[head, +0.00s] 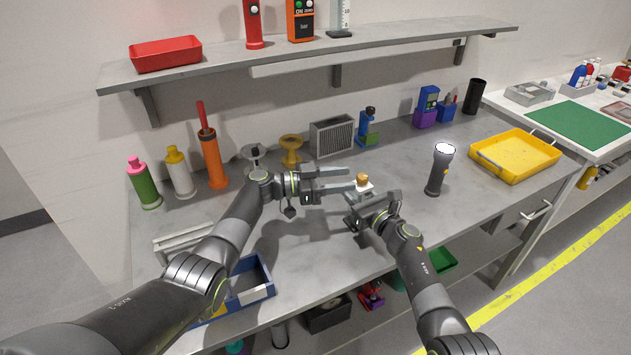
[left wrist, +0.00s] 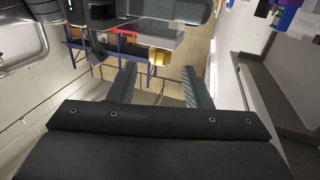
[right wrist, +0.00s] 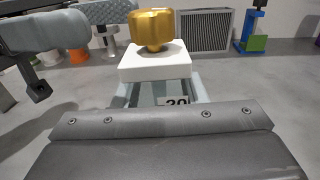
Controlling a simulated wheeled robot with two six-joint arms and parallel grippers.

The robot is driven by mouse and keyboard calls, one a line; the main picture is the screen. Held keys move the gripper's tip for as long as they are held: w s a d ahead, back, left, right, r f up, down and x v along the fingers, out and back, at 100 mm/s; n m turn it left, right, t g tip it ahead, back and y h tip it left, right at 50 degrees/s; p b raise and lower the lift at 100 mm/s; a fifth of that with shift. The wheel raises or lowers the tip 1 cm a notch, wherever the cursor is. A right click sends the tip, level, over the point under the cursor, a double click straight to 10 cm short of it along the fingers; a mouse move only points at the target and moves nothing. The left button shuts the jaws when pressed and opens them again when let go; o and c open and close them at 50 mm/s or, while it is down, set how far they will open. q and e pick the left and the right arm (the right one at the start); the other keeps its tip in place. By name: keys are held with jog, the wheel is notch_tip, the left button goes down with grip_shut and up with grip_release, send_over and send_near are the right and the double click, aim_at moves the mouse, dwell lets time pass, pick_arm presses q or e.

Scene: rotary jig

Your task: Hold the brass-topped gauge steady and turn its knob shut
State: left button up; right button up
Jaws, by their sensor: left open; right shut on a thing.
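The gauge is a white block (right wrist: 155,64) with a round brass knob (right wrist: 152,28) on top. It stands upright over the bench in the fingers of my right gripper (head: 358,203), which is shut on it; a label reading 20 shows below the block in the right wrist view. In the head view the brass knob (head: 362,178) is just right of the fingertips of my left gripper (head: 350,179). The left gripper is open, lies sideways, and has nothing between its fingers.
A black flashlight (head: 439,168) stands to the right, near a yellow tray (head: 514,157). A grey vented box (head: 332,136) and a yellow spool-like part (head: 291,150) are behind. Bottles and an orange cylinder (head: 212,160) stand left. A blue-edged bin (head: 250,290) is at the front left.

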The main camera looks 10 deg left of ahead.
pick_arm(q)
jog(key=v, duration=0.6)
jog(key=shift+a, duration=0.35)
jog(key=shift+s+d+f, duration=0.1)
jog(key=shift+s, duration=0.05)
jog(key=shift+c, duration=0.2)
jog(key=n+t+y, duration=0.7)
jog(key=t, duration=0.2)
send_near(359, 181)
jog(key=x, duration=1.1)
jog(key=c, duration=0.9)
